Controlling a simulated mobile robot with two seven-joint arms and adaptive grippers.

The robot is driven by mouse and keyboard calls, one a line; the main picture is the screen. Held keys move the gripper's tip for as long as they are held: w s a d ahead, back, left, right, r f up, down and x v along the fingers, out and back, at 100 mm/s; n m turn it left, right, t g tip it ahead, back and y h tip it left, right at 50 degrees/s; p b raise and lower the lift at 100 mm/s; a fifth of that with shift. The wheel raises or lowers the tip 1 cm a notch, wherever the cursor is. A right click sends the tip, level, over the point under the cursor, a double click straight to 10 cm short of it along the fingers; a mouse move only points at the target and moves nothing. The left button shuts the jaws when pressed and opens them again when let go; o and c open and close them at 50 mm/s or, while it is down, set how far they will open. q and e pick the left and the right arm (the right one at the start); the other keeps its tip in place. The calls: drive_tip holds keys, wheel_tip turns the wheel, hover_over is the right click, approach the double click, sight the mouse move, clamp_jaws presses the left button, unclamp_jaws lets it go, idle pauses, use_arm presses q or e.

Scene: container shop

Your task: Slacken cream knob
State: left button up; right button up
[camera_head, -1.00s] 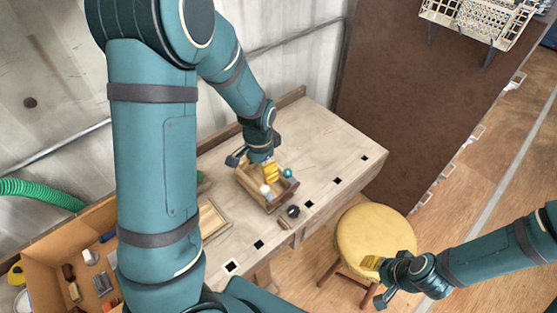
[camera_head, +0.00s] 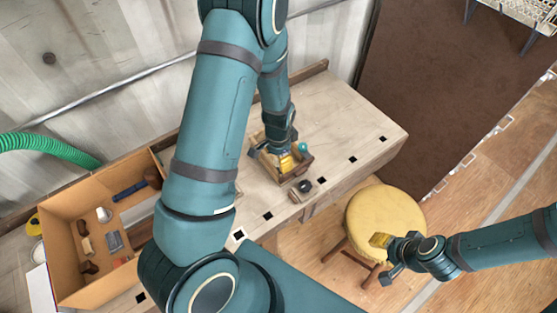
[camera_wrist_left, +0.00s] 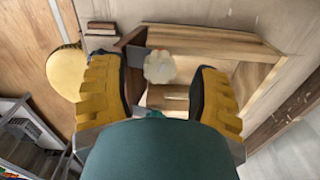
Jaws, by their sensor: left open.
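The cream knob (camera_wrist_left: 159,66) has a scalloped rim and shows in the left wrist view between the two yellow fingers, with clear gaps beside it. It stands at a small open wooden box (camera_wrist_left: 262,82); the box also shows on the workbench in the head view (camera_head: 293,172). My left gripper (camera_wrist_left: 168,82) is open, reaching down over the box; it also shows in the head view (camera_head: 284,160), where it hides the cream knob. A teal knob (camera_head: 302,146) is at the box's right side. My right gripper (camera_head: 381,258) is open and empty beside the stool.
The workbench (camera_head: 345,125) has square dark holes along its front edge. A black knob on a small block (camera_head: 304,187) is near the box. A cardboard box (camera_head: 72,222) with tools is at left. A yellow stool (camera_head: 383,215) stands in front. The bench's right part is clear.

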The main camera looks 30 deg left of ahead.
use_arm(q)
drive_tip(key=shift+f, duration=0.75)
drive_tip(key=shift+c, duration=0.4)
clamp_jaws()
